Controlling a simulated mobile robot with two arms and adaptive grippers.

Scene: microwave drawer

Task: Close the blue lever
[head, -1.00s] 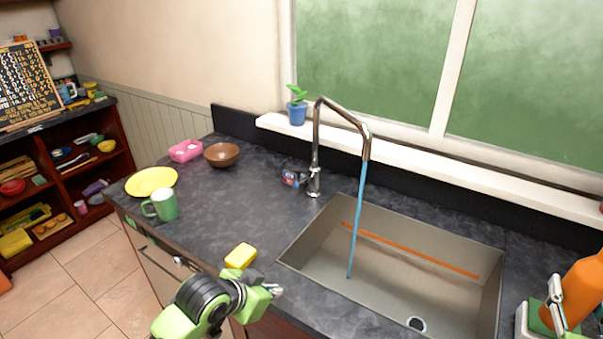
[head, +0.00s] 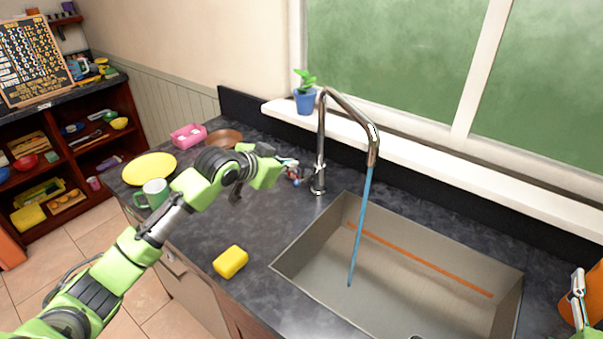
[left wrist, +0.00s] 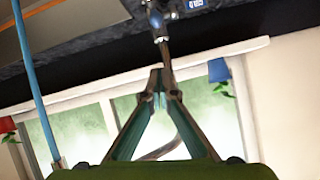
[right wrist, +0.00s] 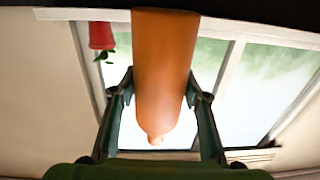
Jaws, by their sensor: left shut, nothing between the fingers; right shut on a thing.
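The tap (head: 320,150) stands behind the sink, and a blue stream of water (head: 361,225) runs from its spout. The blue lever by the tap's base is mostly hidden behind my left gripper (head: 290,166) in the head view. A blue labelled part (left wrist: 195,4) shows at the top edge of the left wrist view, beside the tap. My left gripper is shut and empty, with its tips close to the tap's left side; contact cannot be told. My right gripper (head: 577,302) is shut on an orange bottle (right wrist: 163,75) at the right edge.
A yellow sponge (head: 230,262), green mug (head: 153,193), yellow plate (head: 148,168), brown bowl (head: 222,138) and pink box (head: 188,136) are on the counter. A potted plant (head: 305,101) stands on the sill.

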